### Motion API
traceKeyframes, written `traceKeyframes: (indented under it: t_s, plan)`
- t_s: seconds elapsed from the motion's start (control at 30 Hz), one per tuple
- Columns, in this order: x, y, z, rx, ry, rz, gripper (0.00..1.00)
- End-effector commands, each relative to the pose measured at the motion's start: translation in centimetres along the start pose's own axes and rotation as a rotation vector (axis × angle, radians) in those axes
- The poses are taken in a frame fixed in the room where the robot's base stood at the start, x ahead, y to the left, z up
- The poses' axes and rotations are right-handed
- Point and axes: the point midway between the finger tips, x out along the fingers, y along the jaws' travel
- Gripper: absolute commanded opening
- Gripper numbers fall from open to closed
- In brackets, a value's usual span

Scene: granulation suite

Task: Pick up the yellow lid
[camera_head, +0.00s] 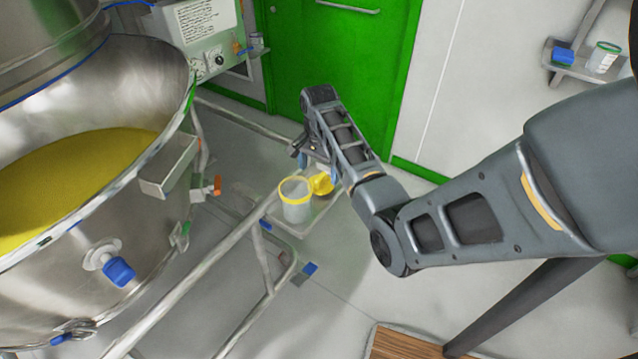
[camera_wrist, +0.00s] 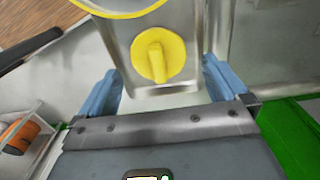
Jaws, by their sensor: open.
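The yellow lid (camera_head: 321,184) lies on a small metal tray (camera_head: 326,207), beside a clear container with a yellow rim (camera_head: 296,202). In the wrist view the yellow lid (camera_wrist: 158,55) is round with a raised bar-shaped grip across it, and it shows between and beyond my fingers. My gripper (camera_wrist: 160,88) is open and empty, its two blue fingers on either side of the lid in the picture. In the head view my gripper (camera_head: 317,165) is just above the lid, partly hidden by my arm. I cannot tell whether the fingers touch anything.
A large steel bowl (camera_head: 150,90) with yellow material fills the left. A metal tube frame (camera_head: 215,262) runs next to the tray. The yellow-rimmed container (camera_wrist: 118,6) stands close beyond the lid. A green door (camera_head: 345,60) is behind, and a wall shelf (camera_head: 585,72) is at upper right.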

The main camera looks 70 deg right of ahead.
Motion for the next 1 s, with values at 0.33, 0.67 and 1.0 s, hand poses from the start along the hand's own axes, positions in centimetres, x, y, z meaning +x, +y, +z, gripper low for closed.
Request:
traceKeyframes:
  t_s: [0.33, 0.67, 1.0]
  plan:
    - [4.0, 0.3, -0.3, 0.0, -0.001, 0.001, 1.0]
    - [4.0, 0.3, -0.3, -0.001, 0.0, 0.0, 0.9]
    - [4.0, 0.3, -0.3, -0.001, 0.0, 0.0, 0.58]
